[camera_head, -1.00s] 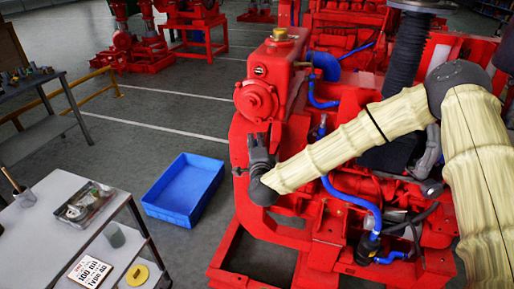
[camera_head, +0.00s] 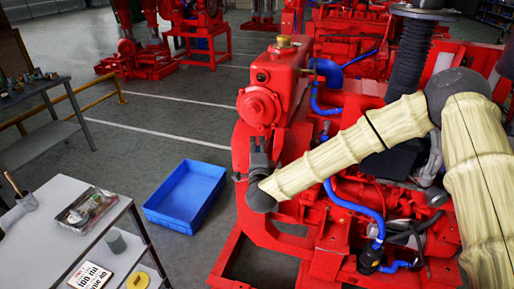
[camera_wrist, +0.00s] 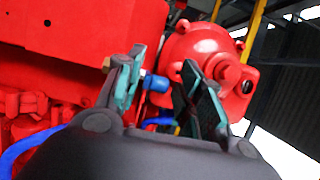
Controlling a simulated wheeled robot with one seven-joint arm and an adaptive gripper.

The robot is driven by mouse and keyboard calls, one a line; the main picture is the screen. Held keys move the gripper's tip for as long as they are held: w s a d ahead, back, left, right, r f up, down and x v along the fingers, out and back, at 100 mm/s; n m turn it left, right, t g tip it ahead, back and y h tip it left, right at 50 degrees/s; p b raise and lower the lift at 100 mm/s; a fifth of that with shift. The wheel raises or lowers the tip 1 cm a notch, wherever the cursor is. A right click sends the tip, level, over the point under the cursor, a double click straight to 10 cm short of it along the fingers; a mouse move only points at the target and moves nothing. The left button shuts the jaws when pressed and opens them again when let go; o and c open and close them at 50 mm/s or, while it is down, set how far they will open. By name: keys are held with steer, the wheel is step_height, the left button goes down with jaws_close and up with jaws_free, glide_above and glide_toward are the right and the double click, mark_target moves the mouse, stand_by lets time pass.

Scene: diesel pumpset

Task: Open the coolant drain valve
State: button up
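The red engine (camera_head: 300,110) of the pumpset fills the middle and right of the head view. My gripper (camera_head: 258,145) is at its near left side, just below the round red housing (camera_head: 260,106). In the wrist view my gripper (camera_wrist: 165,80) has its two fingers spread apart. A small blue fitting (camera_wrist: 156,83) shows in the gap between the fingers, possibly the coolant drain valve. Contact with either finger cannot be made out. The round red housing (camera_wrist: 205,50) is behind the right finger. In the head view my gripper hides the fitting.
A blue crate (camera_head: 186,196) lies on the floor left of the engine. A grey table (camera_head: 55,228) with a tray (camera_head: 86,208) stands at the lower left. Blue hoses (camera_head: 350,203) run along the engine. A red wall (camera_wrist: 70,35) is close to the left finger.

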steer(key=s, duration=1.1)
steer(key=shift+s+d, duration=0.35)
steer(key=shift+s, duration=0.05)
steer(key=s+d+f+n+g+y+b, duration=0.1)
steer(key=s+d+f+n+g, duration=0.25)
steer(key=f, duration=0.65)
steer(key=s+f+n+g+y, duration=0.1)
steer(key=s+f+n+g, duration=0.25)
steer(key=s+f, duration=0.45)
steer(key=s+d+f+n+g+b, duration=0.15)
steer(key=s+f+n, duration=0.3)
steer(key=f, duration=0.65)
steer(key=s+d+f+n+g+h, duration=0.1)
steer(key=s+d+f+g, duration=0.3)
steer(key=s+d, duration=0.5)
steer(key=s+d+f+n+g+h, duration=0.2)
steer(key=s+d+f+n+g, duration=0.2)
steer(key=s+d+f, duration=0.4)
steer(key=s+d+g, duration=0.1)
steer(key=s, duration=0.6)
steer(key=shift+s+b, duration=0.2)
steer(key=shift+b, duration=0.2)
